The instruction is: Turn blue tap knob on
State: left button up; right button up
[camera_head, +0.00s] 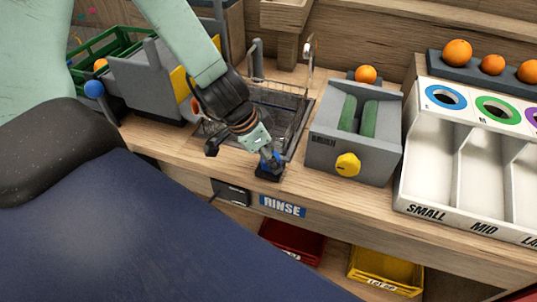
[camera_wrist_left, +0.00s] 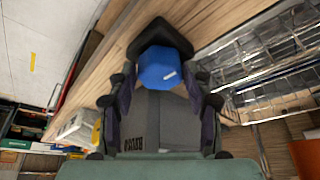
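The blue tap knob (camera_head: 267,160) stands on a dark base at the counter's front edge, above the RINSE label (camera_head: 282,206). In the left wrist view, the knob (camera_wrist_left: 158,68) has a small white mark on its face. My left gripper (camera_head: 264,153) comes down to the knob from above and partly hides it. In the left wrist view, its two fingers (camera_wrist_left: 162,80) are apart, one on each side of the knob. A narrow gap seems to show on both sides, but I cannot tell whether either finger touches. My right gripper is not in view.
A wire basket (camera_head: 290,95) in the sink lies behind the knob, with a tap (camera_head: 308,50) beyond. A grey brush box (camera_head: 358,150) with a yellow knob (camera_head: 347,164) stands to the right. A blue ball-ended lever (camera_head: 94,89) is at the left.

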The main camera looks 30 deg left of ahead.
pick_arm(q)
jog(key=c, duration=0.7)
